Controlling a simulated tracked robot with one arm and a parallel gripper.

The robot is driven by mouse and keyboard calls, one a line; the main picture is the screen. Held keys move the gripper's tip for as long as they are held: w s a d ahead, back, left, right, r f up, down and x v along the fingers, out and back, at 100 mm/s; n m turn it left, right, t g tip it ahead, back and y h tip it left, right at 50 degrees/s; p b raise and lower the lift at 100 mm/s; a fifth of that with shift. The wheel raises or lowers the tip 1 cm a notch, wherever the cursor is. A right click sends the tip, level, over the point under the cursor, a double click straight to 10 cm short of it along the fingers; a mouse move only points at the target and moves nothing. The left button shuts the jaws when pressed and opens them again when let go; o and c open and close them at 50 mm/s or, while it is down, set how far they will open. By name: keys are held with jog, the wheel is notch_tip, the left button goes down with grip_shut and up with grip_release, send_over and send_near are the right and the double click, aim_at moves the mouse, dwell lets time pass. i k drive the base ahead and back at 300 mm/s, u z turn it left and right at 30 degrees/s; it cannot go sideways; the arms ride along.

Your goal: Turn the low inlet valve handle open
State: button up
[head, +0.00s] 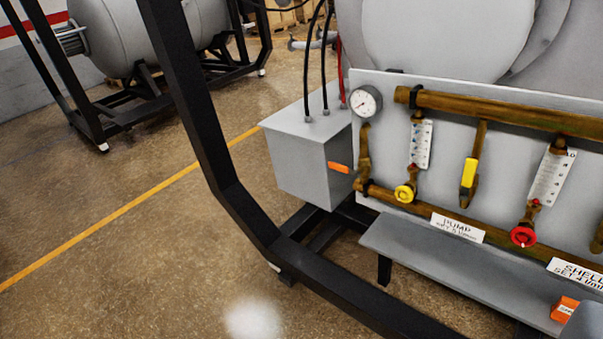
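An orange lever handle (340,168) sticks out to the left at the left end of the lower brass pipe (400,200), in front of a grey box. A yellow lever handle (468,173) hangs along a short vertical pipe between the upper and lower pipes. No label naming the low inlet valve can be read, so I cannot tell for sure which handle it is. A yellow round knob (404,193) and a red round knob (523,235) sit on the lower pipe, below flow scales. My gripper is not in view.
A pressure gauge (365,101) and an upper pipe (510,107) are on the panel. A grey box (302,160), a grey shelf (450,275) and a black frame (215,160) stand close by. An orange labelled piece (566,309) is at lower right. Open floor lies left.

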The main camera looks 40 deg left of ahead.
aim_at(333, 165)
jog(key=u, duration=2)
jog(key=i, duration=0.9)
jog(key=z, duration=1.45)
